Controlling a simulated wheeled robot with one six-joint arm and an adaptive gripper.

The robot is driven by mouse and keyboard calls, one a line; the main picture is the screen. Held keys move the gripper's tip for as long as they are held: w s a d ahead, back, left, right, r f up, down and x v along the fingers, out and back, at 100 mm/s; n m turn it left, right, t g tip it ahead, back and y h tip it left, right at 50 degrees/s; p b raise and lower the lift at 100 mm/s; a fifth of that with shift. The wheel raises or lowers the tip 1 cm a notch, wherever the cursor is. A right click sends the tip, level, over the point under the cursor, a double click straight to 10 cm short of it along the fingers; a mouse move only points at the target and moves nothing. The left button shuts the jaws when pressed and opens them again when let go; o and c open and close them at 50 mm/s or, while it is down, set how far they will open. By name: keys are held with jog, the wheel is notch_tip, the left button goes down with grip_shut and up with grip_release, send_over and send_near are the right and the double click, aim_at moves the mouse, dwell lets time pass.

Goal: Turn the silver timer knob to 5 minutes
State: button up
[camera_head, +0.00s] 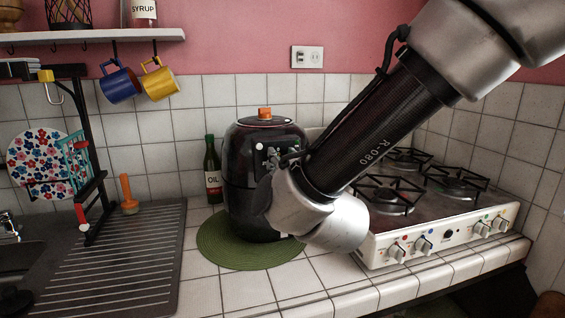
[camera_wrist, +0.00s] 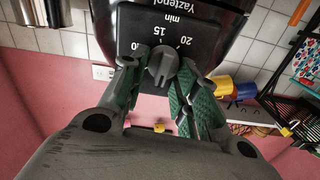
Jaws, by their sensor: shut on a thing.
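The silver timer knob (camera_wrist: 163,66) shows in the wrist view, which is upside down. It sits on the black dial panel (camera_wrist: 200,22) with printed marks around 10, 15 and 20 and the word "min". The 5 mark is not visible, and I cannot tell exactly where the knob points. My gripper (camera_wrist: 161,70) has its green-padded fingers on either side of the knob, shut on it. In the head view, the panel is on the front of a dark air fryer (camera_head: 238,165) with an orange top handle; my arm hides the knob and fingers.
The air fryer stands on a round green mat (camera_head: 215,244). An oil bottle (camera_head: 212,172) is behind it to the left. A white gas stove (camera_head: 440,238) is close on the right, and a dark drainboard (camera_head: 135,265) is on the left. Mugs hang under the shelf.

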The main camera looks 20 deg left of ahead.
jog(key=m, duration=0.5)
jog(key=shift+w+d+f, duration=0.1)
jog(key=shift+w+d, duration=0.05)
jog(key=shift+d, duration=0.1)
jog(key=shift+d+f+m, duration=0.15)
jog(key=shift+m, duration=2.05)
jog(key=o, duration=0.9)
jog(key=v, duration=1.2)
jog(key=shift+w, duration=0.1)
